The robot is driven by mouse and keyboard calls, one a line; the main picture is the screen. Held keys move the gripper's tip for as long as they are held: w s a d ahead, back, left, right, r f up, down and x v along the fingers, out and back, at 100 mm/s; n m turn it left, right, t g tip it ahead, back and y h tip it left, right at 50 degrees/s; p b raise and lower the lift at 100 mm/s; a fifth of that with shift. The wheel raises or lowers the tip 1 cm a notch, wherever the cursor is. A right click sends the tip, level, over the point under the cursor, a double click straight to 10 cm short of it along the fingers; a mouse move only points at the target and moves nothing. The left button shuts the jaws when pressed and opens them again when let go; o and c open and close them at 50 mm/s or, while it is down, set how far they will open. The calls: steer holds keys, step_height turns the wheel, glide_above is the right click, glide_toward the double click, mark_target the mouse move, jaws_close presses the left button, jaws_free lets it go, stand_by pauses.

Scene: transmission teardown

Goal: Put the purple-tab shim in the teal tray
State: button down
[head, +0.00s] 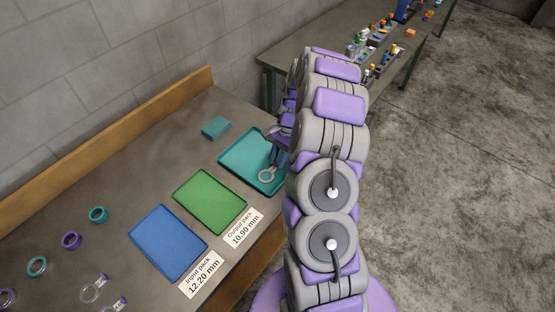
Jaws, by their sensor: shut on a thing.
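The teal tray (237,151) lies at the far end of the workbench, beyond the green tray. My gripper (277,158) is over the right part of the teal tray, partly hidden by my own arm. It is shut on a shim, whose pale grey ring (267,176) shows below the fingers, over the tray's near right corner. The tab is covered by the gripper, so its colour cannot be told. I cannot tell if the ring touches the tray floor.
A green tray (210,202) and a blue tray (168,243) have labels beside them. A small teal block (216,128) lies behind the teal tray. Several rings lie at the left, including a purple one (72,241), and tabbed shims (93,290) nearby. A second bench stands behind my arm.

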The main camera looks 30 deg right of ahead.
steer(key=shift+d, duration=0.65)
steer(key=c, duration=1.4)
jaws_free()
steer(key=shift+d, duration=0.2)
steer(key=shift+o, duration=2.1)
steer(key=shift+a, duration=0.75)
steer(key=shift+d+r, duration=0.35)
steer(key=shift+r, duration=0.1)
steer(key=p+v, duration=0.3)
steer(key=v, duration=0.7)
steer(key=s+a+r+n+h, duration=0.1)
steer(key=s+a+r+n, duration=0.3)
steer(key=s+a+r, duration=0.4)
steer(key=s+a+r+n+h, duration=0.1)
steer(key=s+a+r+n, duration=0.25)
steer(key=a+r, duration=0.5)
steer(key=s+a+n+h, duration=0.1)
steer(key=s+a+n, duration=0.2)
steer(key=s, duration=0.7)
steer(key=s+a+f+n+h, duration=0.1)
steer(key=s+a+n, duration=0.2)
steer(key=s, duration=0.8)
steer(key=shift+s, duration=0.3)
